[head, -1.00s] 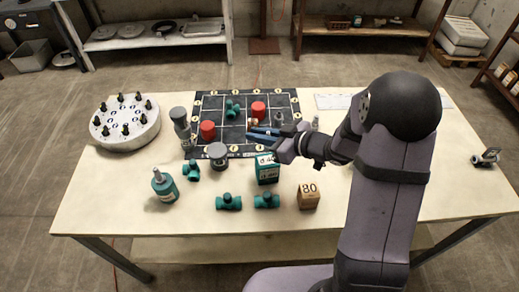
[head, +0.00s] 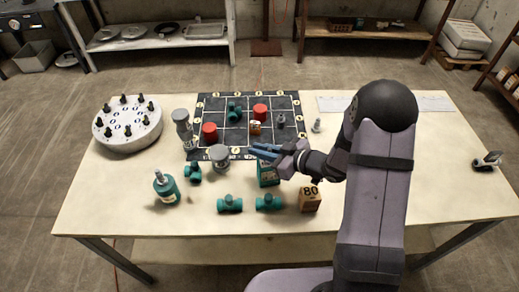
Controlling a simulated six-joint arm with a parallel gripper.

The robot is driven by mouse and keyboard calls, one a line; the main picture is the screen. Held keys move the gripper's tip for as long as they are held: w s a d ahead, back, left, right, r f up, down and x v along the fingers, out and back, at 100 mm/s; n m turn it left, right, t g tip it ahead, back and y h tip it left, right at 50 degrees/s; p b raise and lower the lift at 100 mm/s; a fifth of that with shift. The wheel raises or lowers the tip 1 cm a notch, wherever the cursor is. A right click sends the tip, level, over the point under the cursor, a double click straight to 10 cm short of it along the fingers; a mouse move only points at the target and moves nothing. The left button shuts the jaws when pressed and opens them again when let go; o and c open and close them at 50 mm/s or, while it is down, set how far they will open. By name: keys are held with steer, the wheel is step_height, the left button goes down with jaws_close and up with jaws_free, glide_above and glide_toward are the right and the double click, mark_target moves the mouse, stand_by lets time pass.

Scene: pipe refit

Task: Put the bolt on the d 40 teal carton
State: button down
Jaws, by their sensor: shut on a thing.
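The d 40 teal carton (head: 268,177) stands on the table in front of the mat; my gripper and wrist cover its top. My gripper (head: 262,150) has its blue fingers pointing left, at the carton's top and the mat's front edge. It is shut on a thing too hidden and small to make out. A small grey bolt-like piece (head: 317,125) stands on the table right of the mat. Another small grey upright piece (head: 281,121) stands on the mat. I cannot tell whether either is the task's bolt.
A brown 80 carton (head: 309,199) and teal pipe fittings (head: 229,204) stand close in front. A teal bottle (head: 165,188), grey cylinders (head: 219,155) and a white disk with black pegs (head: 128,128) are left. Red caps (head: 260,111) and a small brown carton (head: 254,127) are on the mat.

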steer(key=shift+f, duration=0.15)
steer(key=c, duration=1.8)
jaws_free()
